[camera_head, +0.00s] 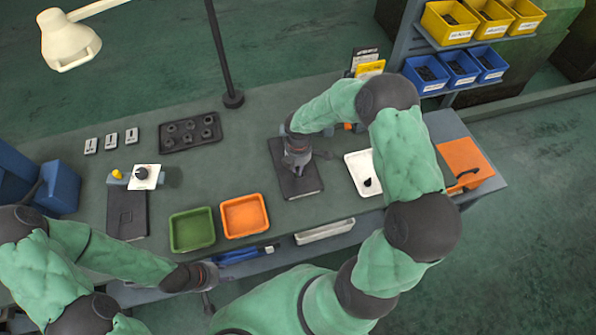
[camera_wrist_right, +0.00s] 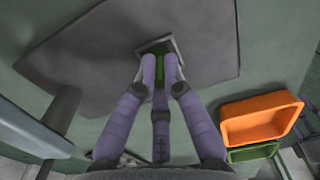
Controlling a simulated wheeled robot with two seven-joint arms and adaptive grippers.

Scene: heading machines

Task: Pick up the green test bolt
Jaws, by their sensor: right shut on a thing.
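The green test bolt (camera_wrist_right: 160,72) shows as a small green piece between the fingertips of my right gripper (camera_wrist_right: 160,66) in the right wrist view. The fingers are shut on it. A small grey square block (camera_wrist_right: 149,47) is right behind the bolt; whether they touch I cannot tell. In the head view my right gripper (camera_head: 297,168) points down over a dark plate (camera_head: 308,184), and the bolt is hidden there. My left gripper (camera_head: 206,283) is low at the bench's front edge, away from the bolt; its fingers are too small to read.
A green tray (camera_head: 192,248) and an orange tray (camera_head: 244,235) stand left of the plate. A white tray (camera_head: 357,161) with a dark piece is to its right. A black tray (camera_head: 190,148) with several round parts lies behind. A lamp post (camera_head: 222,60) rises at the back.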

